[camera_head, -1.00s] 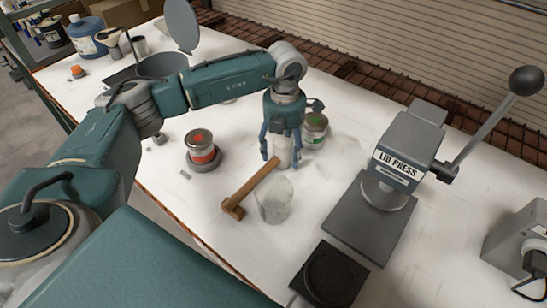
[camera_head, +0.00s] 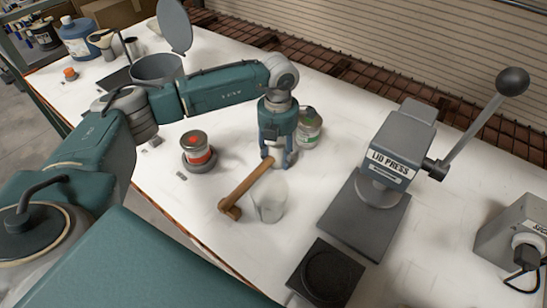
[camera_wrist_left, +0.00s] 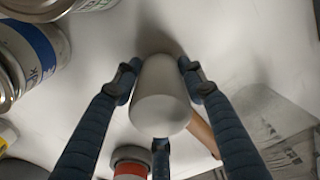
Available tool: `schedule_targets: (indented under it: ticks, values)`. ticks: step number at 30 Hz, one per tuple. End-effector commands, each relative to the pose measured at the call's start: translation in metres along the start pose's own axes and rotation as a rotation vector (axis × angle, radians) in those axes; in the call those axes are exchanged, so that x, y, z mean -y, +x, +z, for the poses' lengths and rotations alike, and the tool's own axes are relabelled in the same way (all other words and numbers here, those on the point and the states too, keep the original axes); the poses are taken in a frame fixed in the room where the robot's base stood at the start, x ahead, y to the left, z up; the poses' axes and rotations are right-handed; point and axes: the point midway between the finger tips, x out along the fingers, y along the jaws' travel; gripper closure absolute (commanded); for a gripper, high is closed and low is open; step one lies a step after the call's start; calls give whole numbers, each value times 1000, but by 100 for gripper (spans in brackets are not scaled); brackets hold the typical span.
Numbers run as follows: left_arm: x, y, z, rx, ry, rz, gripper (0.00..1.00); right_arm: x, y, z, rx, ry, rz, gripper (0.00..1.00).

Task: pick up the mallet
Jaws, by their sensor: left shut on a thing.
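The mallet lies on the white bench, its brown wooden handle (camera_head: 248,185) slanting toward the lower left with a thicker end. A pale cylindrical head (camera_head: 279,158) stands at the upper end of the handle, partly hidden by my fingers. My left gripper (camera_head: 280,161) points down around this head and is shut on it, low over the bench. In the left wrist view the pale head (camera_wrist_left: 160,108) sits between the blue fingers, with the handle (camera_wrist_left: 203,134) emerging at its lower right, partly hidden behind a finger. My right gripper does not show.
A clear cup (camera_head: 269,200) stands close beside the handle. A green-labelled can (camera_head: 308,128) is just right of my gripper, and a red-labelled can (camera_head: 197,148) stands to its left. The lid press (camera_head: 385,170) and a dark square pad (camera_head: 326,274) are at right.

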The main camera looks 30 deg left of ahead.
Motion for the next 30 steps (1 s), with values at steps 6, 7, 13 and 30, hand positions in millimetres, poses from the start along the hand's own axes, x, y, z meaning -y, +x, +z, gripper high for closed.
schedule_targets:
  ticks: [6, 7, 13, 30]
  values:
    - [-1, -18, 2, 6, -1, 0, 90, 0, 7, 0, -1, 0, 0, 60]
    - [0, -22, 2, 6, 0, 0, 90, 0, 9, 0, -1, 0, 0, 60]
    - [-1, -69, 3, 11, 0, 2, 90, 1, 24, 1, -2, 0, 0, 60]
    - [0, -194, 0, 3, -1, 1, 90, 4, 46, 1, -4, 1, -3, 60]
